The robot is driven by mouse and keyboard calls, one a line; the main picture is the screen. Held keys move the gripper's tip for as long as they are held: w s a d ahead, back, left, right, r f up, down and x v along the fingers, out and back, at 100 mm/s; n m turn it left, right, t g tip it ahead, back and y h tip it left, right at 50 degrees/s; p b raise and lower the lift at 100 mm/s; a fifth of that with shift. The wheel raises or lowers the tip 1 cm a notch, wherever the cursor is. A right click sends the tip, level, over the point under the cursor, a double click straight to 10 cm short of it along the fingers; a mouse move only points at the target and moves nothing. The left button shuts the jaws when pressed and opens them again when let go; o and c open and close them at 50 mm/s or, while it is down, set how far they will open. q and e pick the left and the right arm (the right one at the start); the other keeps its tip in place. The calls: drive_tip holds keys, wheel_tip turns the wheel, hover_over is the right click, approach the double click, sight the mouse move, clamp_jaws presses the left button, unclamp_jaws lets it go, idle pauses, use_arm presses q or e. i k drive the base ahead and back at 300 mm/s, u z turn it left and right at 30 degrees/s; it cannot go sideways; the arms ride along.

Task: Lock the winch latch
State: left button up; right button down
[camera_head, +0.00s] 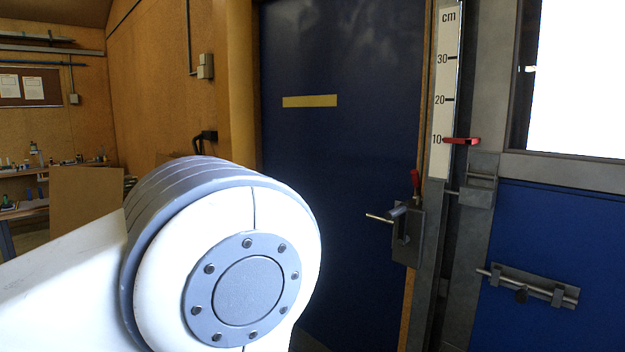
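A grey metal plate with a crank-like bar (382,219) and a slot is mounted beside the dark blue panel; it looks like the winch. A small lever with a red grip (415,182) stands upright at its top and may be the latch. I cannot tell from here whether it is locked. A large white and grey joint of my arm fills the lower left and middle foreground. Neither gripper shows in this view. No part of an arm touches the winch in the picture.
A cm scale (445,85) with a red pointer (461,141) runs up the post right of the winch. A sliding bolt (528,287) sits on the blue panel below the bright window (588,80). The dark blue door-like panel (340,130) fills the middle. A workbench (60,175) stands far left.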

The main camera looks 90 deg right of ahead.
sight(416, 182)
drive_tip(key=u, duration=0.05)
drive_tip(key=k, duration=1.3)
drive_tip(key=z, duration=2.45)
drive_tip(key=i, duration=0.4)
drive_tip(key=u, duration=0.1)
drive_tip(key=k, duration=0.4)
drive_tip(key=u, duration=0.7)
drive_tip(key=i, duration=0.75)
drive_tip(key=z, duration=0.55)
